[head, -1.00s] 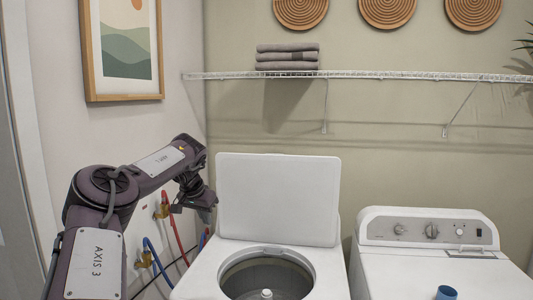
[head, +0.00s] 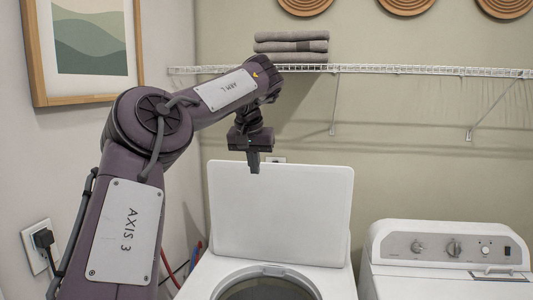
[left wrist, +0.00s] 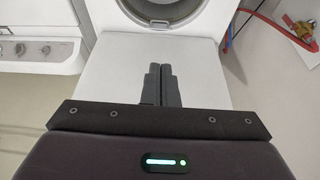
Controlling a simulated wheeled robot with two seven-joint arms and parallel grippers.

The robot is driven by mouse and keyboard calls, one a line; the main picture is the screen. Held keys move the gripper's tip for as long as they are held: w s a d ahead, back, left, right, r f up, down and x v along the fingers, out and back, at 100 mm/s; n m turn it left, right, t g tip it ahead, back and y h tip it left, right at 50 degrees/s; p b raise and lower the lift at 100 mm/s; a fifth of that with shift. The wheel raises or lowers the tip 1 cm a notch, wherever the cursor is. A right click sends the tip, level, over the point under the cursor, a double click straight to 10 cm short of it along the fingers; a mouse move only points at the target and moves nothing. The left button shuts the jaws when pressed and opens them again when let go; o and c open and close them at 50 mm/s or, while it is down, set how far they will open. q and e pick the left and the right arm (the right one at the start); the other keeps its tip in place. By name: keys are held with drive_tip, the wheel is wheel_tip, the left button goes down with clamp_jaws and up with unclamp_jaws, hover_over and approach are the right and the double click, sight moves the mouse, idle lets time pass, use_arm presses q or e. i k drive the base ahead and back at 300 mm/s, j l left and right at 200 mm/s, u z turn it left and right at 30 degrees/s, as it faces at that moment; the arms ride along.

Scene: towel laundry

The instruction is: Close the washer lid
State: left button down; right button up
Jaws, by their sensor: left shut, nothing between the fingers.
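The white washer lid (head: 282,215) stands open and upright at the back of the washer in the head view. It also shows as a pale panel in the left wrist view (left wrist: 115,65). The washer (head: 330,284) has its round drum opening uncovered below the lid. My left gripper (head: 253,168) points down at the lid's top edge, left of its middle, with the fingertips overlapping the edge in the picture. Its fingers are shut and empty, seen side by side in the left wrist view (left wrist: 161,85). I cannot tell whether they touch the lid. My right gripper is not in view.
A white dryer (head: 445,250) with knobs stands to the right of the washer. A wire shelf (head: 400,71) with folded grey towels (head: 291,46) is on the wall above. A framed picture (head: 90,40) hangs at left. Red and blue hoses run beside the washer.

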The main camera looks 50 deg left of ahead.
sight(288, 213)
drive_tip(key=i+j, duration=0.2)
drive_tip(key=j, duration=0.15)
drive_tip(key=i+j, duration=0.2)
drive_tip(key=j, duration=0.15)
drive_tip(key=i+j, duration=0.25)
drive_tip(key=j, duration=0.15)
drive_tip(key=i+j, duration=0.2)
drive_tip(key=j, duration=0.15)
